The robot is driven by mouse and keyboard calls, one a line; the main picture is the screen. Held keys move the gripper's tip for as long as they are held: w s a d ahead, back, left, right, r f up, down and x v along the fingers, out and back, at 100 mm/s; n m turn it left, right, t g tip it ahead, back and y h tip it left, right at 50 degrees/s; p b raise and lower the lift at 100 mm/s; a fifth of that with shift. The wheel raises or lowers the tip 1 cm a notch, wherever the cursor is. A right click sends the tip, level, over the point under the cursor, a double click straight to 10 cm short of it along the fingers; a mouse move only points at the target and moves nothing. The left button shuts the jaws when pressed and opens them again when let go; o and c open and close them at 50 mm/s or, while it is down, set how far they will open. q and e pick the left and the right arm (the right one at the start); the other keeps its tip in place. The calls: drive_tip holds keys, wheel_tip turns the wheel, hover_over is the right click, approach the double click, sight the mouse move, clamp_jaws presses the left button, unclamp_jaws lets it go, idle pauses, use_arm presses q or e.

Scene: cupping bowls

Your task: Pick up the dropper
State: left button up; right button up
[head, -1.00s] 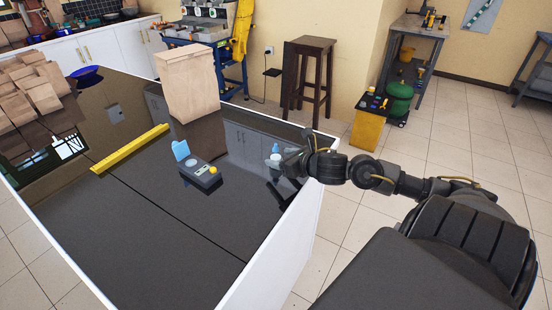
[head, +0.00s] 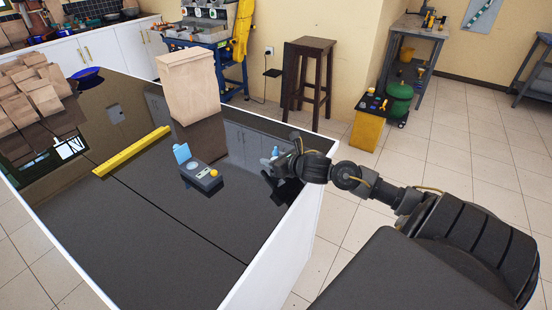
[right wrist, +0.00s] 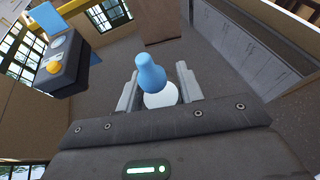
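The dropper has a blue bulb and a white lower part. In the head view the dropper (head: 275,151) stands near the right edge of the dark table, partly hidden by my right gripper (head: 279,165). In the right wrist view the dropper (right wrist: 151,76) is between the two fingers of my right gripper (right wrist: 158,88). The fingers are apart, one on each side, with no clear grip on it. The dropper's lower end is hidden. My left gripper is not in view.
A grey device (head: 205,178) with a blue flap and yellow knob lies left of the dropper. A large paper bag (head: 188,85) stands behind, a yellow bar (head: 131,151) lies further left, and several brown bags (head: 38,95) fill the far left. The table's front is clear.

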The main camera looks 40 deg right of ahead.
drive_tip(key=shift+c, duration=1.3)
drive_tip(key=shift+r, duration=0.5)
wheel_tip(320, 180, up, 2)
drive_tip(key=shift+d+r+b, duration=0.1)
drive_tip(key=shift+r+b, duration=0.1)
drive_tip(key=shift+b, duration=0.35)
drive_tip(key=s+a+r+p, duration=0.1)
drive_tip(key=a+r+p, duration=0.1)
drive_tip(key=a+r, duration=0.3)
drive_tip(key=s+a+r+p, duration=0.1)
drive_tip(key=a+r, duration=0.3)
drive_tip(key=a, duration=0.5)
drive_tip(key=shift+s+r+p, duration=0.15)
drive_tip(key=shift+r+p, duration=0.2)
drive_tip(key=shift+p, duration=0.1)
